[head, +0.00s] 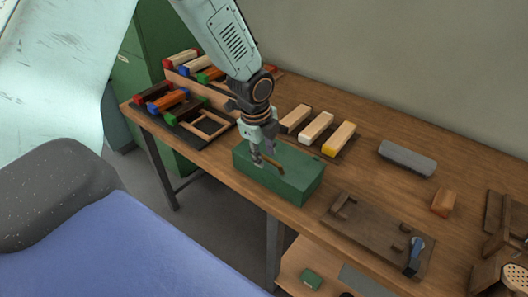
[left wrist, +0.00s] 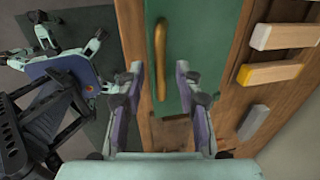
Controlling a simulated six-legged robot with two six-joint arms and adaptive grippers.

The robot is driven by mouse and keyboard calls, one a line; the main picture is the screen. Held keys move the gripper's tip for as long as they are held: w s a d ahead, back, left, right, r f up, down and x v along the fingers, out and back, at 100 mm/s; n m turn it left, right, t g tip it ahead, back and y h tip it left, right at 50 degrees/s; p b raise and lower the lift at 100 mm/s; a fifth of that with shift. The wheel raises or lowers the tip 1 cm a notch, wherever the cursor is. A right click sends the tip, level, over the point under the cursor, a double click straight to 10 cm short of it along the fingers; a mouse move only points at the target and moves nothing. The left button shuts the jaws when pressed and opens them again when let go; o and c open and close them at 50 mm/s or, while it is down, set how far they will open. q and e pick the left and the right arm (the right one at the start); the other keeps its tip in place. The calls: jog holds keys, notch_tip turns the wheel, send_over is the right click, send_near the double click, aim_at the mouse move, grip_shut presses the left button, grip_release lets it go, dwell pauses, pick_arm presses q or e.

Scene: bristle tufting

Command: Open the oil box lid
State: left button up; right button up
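The green oil box (head: 300,190) stands on the wooden workbench near its front edge, and its lid looks shut. A brass bar handle (left wrist: 160,58) runs along the green lid (left wrist: 188,22) in the left wrist view. In the head view the handle (head: 276,168) is partly hidden by my left gripper (head: 263,158). My left gripper points down over the lid, open and empty. In the left wrist view its two fingers (left wrist: 160,70) stand apart on either side of the handle, with a gap on both sides. My right gripper is in neither view.
Light wooden blocks (head: 316,127) lie behind the box. A rack of coloured blocks (head: 168,102) stands at the left. A dark wooden fixture (head: 375,235) lies to the right, with a grey block (head: 407,158) behind it. Bare bench shows between them.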

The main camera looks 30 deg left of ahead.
pick_arm(q)
grip_shut()
jog(key=shift+s, duration=0.1)
dwell(0.6)
